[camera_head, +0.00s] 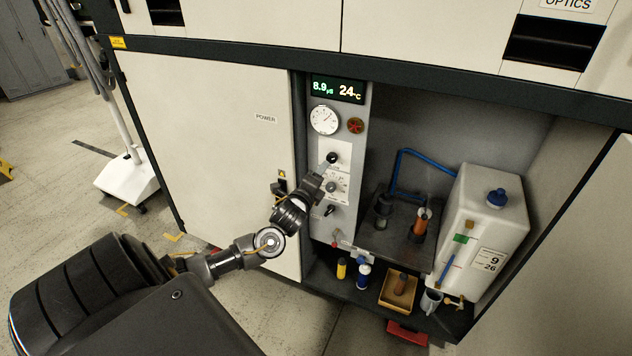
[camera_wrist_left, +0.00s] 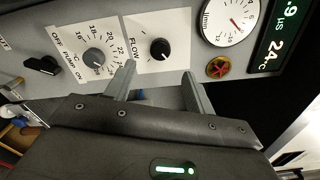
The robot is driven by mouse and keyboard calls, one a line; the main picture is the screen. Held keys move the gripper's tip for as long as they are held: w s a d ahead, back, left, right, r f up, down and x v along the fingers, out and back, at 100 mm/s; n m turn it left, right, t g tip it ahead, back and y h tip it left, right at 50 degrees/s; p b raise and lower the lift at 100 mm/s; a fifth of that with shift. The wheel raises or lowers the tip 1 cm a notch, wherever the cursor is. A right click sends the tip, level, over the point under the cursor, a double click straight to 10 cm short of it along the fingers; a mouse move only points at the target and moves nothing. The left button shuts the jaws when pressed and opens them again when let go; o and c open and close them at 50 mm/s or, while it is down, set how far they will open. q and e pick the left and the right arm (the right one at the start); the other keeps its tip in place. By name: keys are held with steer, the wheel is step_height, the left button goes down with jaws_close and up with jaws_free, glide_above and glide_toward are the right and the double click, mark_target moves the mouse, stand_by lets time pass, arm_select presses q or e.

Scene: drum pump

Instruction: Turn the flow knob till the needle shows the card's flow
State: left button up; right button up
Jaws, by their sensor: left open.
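The black flow knob (camera_head: 332,157) sits on a white plate on the pump panel. It also shows in the left wrist view (camera_wrist_left: 160,48), beside the word FLOW. The round white dial (camera_head: 324,119) is above it; its reddish needle shows in the left wrist view (camera_wrist_left: 235,22), but the exact reading is too small to tell. The card (camera_head: 490,261) on the white tank shows 9 and 26. My left gripper (camera_head: 323,171) is open in front of the panel, just below the flow knob. Its fingers (camera_wrist_left: 160,82) are apart with nothing between them. My right gripper is not in view.
A temperature knob (camera_wrist_left: 93,58) and a black lever knob (camera_wrist_left: 42,65) are beside the flow plate. A red knob (camera_head: 355,125) is near the dial. The display (camera_head: 338,89) reads 8.9 and 24. The white tank (camera_head: 500,215) stands right.

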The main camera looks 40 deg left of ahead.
arm_select(q)
steer(key=shift+v, duration=1.25)
step_height(320, 180, down, 18)
steer(key=s+a+n+g+h, duration=0.1)
steer(key=s+a+n+g, duration=0.2)
steer(key=n, duration=0.5)
steer(key=s+d+f+n+g, duration=0.15)
steer(key=s+f, duration=0.25)
steer(key=f, duration=0.4)
steer(key=s+d+f+n+g+h, duration=0.1)
steer(key=s+f+n+g, duration=0.1)
steer(key=s+f, duration=0.4)
steer(key=s+d+f+n+g, duration=0.1)
steer(key=s+d+f+g, duration=0.15)
steer(key=f, duration=0.65)
steer(key=s+d+f+n+g+h, duration=0.1)
steer(key=s+d+f+g, duration=0.15)
steer(key=s+f, duration=0.45)
steer(key=s+d+f+n+g+h, duration=0.15)
steer(key=s+d+f, duration=0.25)
steer(key=s, duration=0.5)
steer(key=s+d+f+g, duration=0.1)
steer(key=s+d+f, duration=0.2)
steer(key=s+d, duration=0.3)
steer(key=s+d+f+n+g+h, duration=0.1)
steer(key=s+d, duration=0.5)
steer(key=s, duration=0.7)
steer(key=shift+s+d+f+g, duration=0.3)
steer(key=shift+f+g, duration=0.3)
steer(key=shift+f, duration=0.4)
